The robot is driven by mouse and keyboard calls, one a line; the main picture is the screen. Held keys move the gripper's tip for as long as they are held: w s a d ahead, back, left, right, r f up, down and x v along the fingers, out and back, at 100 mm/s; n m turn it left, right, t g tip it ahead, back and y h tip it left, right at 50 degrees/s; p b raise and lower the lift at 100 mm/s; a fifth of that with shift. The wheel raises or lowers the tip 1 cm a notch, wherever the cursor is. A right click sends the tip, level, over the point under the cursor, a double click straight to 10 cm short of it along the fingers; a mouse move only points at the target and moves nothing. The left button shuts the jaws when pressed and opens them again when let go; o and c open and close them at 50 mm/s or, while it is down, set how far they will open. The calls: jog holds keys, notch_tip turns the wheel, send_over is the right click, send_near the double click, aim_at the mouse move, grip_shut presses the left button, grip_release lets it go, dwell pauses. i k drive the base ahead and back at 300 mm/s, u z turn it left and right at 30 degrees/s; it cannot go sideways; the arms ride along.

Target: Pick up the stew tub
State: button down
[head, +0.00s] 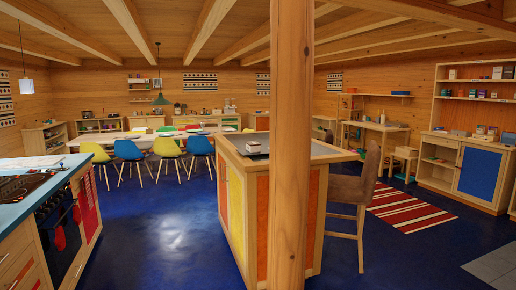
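I cannot make out a stew tub for certain in the head view. Small items on the far counters and shelves are too small to tell apart. A small pale item (253,147) lies on the island top, but I cannot tell what it is. The wooden post hides part of the island and the room behind it. My gripper is not in view.
A wooden post (291,180) stands close in front. Behind it is an island (238,200) with a brown chair (353,190). A stove (60,225) and blue counter (72,163) stand left. A dining table (88,148) with several chairs is farther back. Blue floor (165,235) lies clear between.

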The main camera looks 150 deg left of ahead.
aim_at(252, 147)
jog(key=u, duration=4.85)
